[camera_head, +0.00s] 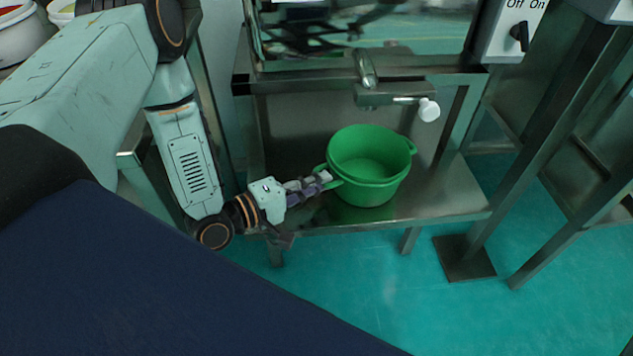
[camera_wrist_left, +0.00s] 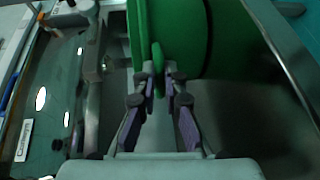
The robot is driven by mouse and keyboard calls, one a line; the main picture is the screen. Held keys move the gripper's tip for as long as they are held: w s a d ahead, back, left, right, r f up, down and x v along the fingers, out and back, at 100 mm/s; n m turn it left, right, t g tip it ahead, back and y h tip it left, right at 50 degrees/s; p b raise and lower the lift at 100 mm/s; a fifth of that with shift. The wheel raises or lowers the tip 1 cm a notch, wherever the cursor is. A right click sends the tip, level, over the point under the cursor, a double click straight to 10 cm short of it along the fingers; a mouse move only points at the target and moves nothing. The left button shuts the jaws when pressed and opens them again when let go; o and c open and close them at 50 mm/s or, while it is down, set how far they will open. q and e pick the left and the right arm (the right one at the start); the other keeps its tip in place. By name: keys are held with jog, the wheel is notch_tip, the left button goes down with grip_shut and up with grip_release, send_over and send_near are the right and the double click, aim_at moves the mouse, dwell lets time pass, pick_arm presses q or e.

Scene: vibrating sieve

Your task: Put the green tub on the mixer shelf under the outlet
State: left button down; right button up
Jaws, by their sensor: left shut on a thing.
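The green tub (camera_head: 369,160) is upright and empty at the metal mixer shelf (camera_head: 440,196), below the outlet (camera_head: 385,94) with its white knob. I cannot tell whether its base touches the shelf. My left gripper (camera_head: 322,180) is shut on the tub's left handle. In the left wrist view the fingers (camera_wrist_left: 159,85) close on the handle of the green tub (camera_wrist_left: 230,40). The outlet stands just above and behind the tub's rim. My right gripper does not show.
A control box with an Off/On switch (camera_head: 519,36) is at the upper right. Metal frame legs (camera_head: 540,150) stand right of the shelf. White containers (camera_head: 22,35) are at the upper left. The teal floor (camera_head: 400,290) in front is clear.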

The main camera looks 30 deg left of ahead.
pick_arm(q)
jog(key=shift+f+b, duration=0.45)
jog(key=shift+f, duration=0.15)
jog(key=c, duration=1.4)
grip_release()
jog(key=shift+r, duration=0.1)
jog(key=shift+o, duration=0.2)
